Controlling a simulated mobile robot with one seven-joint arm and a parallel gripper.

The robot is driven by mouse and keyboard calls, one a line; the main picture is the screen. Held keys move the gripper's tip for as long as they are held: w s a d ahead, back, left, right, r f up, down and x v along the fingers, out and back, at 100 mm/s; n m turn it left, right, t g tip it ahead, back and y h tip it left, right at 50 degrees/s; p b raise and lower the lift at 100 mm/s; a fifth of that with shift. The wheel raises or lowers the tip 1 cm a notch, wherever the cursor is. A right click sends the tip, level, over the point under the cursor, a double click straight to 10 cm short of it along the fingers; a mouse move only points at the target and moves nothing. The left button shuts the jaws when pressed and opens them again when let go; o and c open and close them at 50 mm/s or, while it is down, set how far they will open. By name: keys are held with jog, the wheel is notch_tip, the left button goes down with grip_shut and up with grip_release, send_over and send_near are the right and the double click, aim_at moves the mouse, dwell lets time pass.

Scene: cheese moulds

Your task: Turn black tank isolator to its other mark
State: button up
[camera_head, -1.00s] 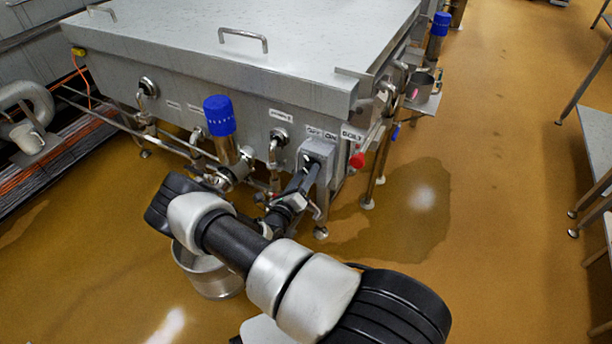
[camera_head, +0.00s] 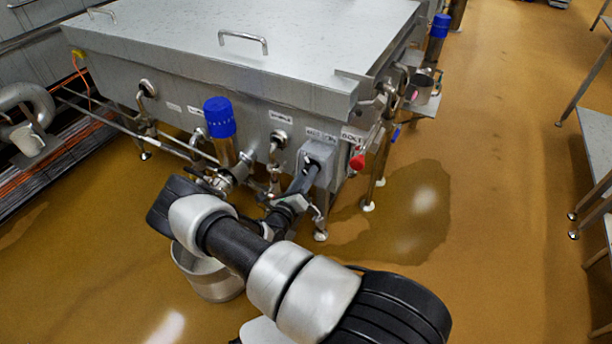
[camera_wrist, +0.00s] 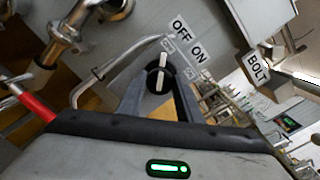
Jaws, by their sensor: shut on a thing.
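The black tank isolator (camera_wrist: 159,74) is a round black knob with a white bar across it, at the centre of the wrist view. The bar stands nearly upright in that picture; I cannot tell which mark it points to. The OFF label (camera_wrist: 180,27) and ON label (camera_wrist: 198,53) are above and to its right. My gripper (camera_wrist: 160,80) is shut on the knob, with its dark fingers at either side. In the head view my gripper (camera_head: 308,169) reaches the front of the grey isolator box (camera_head: 322,154) at the tank corner, hiding the knob.
The steel tank (camera_head: 240,50) stands behind the box. A blue-topped valve (camera_head: 220,118) and pipework are left of my gripper. A red knob (camera_head: 357,162) and a BOLT label (camera_wrist: 257,68) are to the right. A steel pot (camera_head: 210,278) is below my arm.

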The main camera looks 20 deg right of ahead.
jog(key=shift+a+f+m+h+p, duration=0.2)
jog(key=shift+m+p, duration=0.55)
jog(key=shift+m, duration=3.7)
jog(key=shift+d+r+m+h+p, duration=0.1)
jog(key=shift+m+h+p, duration=0.45)
jog(key=shift+m, duration=3.9)
jog(key=shift+y, duration=0.25)
jog(key=o, duration=1)
jog(key=shift+o, duration=0.2)
jog(key=p+v, duration=0.2)
jog(key=v, duration=1.5)
jog(key=shift+a, duration=0.25)
